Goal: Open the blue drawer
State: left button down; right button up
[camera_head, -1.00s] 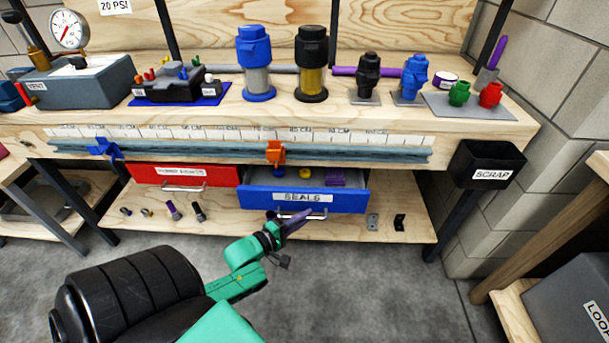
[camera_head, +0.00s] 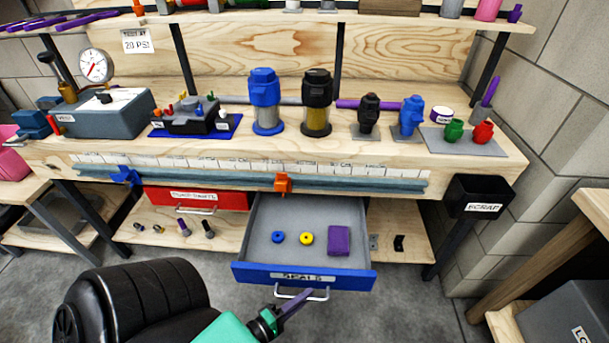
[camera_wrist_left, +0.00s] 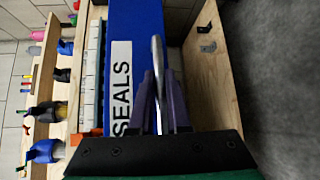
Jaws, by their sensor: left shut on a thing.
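The blue drawer (camera_head: 345,278), labelled SEALS, stands far out from under the workbench. Inside it lie a blue ring (camera_head: 278,237), a yellow ring (camera_head: 306,238) and a purple block (camera_head: 339,240). My left gripper (camera_head: 297,302) is at the drawer's front, shut on its metal handle (camera_head: 318,296). In the left wrist view the purple fingers (camera_wrist_left: 158,105) lie on both sides of the handle (camera_wrist_left: 158,60), beside the blue drawer front (camera_wrist_left: 136,30). My right gripper is not in view.
A closed red drawer (camera_head: 215,198) is left of the blue one. An orange clamp (camera_head: 283,183) sits on the bench-edge rail above the open drawer. A black scrap bin (camera_head: 478,194) hangs at the right. Floor in front is clear.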

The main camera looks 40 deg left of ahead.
pick_arm(q)
jog(key=shift+s, duration=0.15)
jog(key=c, duration=0.9)
grip_release()
jog(key=s, duration=0.4)
jog(key=s+a+r, duration=0.1)
jog(key=s, duration=0.4)
jog(key=s+a+r, duration=0.1)
jog(key=s, duration=0.4)
jog(key=shift+s, duration=0.15)
